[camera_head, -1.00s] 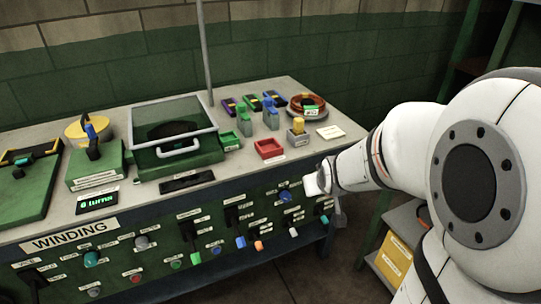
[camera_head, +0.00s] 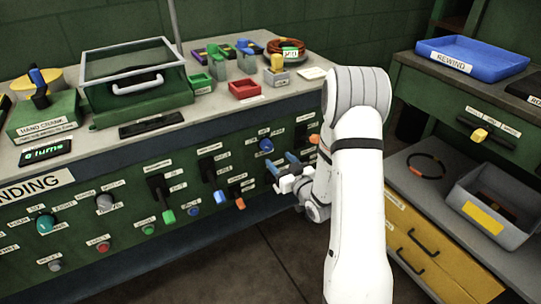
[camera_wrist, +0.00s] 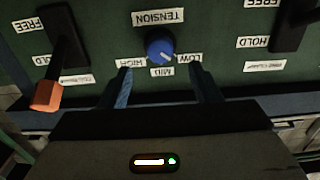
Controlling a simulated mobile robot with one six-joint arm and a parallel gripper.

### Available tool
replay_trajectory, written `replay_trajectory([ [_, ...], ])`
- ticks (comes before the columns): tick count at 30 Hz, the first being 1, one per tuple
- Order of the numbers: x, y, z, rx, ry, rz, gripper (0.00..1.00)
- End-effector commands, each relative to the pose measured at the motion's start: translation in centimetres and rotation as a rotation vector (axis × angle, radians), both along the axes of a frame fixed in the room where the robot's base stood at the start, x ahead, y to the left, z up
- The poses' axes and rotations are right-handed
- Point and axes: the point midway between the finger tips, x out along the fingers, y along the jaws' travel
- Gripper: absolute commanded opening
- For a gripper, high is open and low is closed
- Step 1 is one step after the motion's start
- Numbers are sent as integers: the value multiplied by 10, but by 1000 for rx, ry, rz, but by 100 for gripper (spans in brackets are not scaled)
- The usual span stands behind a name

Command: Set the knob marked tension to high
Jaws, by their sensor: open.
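The blue tension knob (camera_wrist: 160,50) is on the green panel in the wrist view, which shows the panel upside down. Its white mark points to the picture's lower right, seemingly between the MID and LOW labels; the HIGH label is at its left. The knob also shows in the head view (camera_head: 266,145). My gripper (camera_wrist: 163,88) is open and empty. Its two blue fingers are spread to either side below the knob in the wrist picture and do not visibly touch it. In the head view my gripper (camera_head: 284,165) is just below the knob.
An orange-handled lever (camera_wrist: 47,94) and a black lever (camera_wrist: 296,22) flank the knob. The panel carries several other knobs and levers. The winding bench top (camera_head: 215,101) is above. At right stand shelves with a blue tray (camera_head: 474,57) and a grey bin (camera_head: 466,210).

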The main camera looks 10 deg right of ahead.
Motion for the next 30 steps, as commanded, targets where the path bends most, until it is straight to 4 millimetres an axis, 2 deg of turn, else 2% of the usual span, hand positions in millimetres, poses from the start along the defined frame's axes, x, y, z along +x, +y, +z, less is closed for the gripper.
replay_trajectory([
  [6, 35, 13, 0, -1, -1, 2, 57],
  [12, 55, 19, 0, -1, 2, 1, 57],
  [22, 60, 19, 1, 0, 2, -2, 57],
  [30, 60, 19, 1, 0, 2, -2, 36],
])
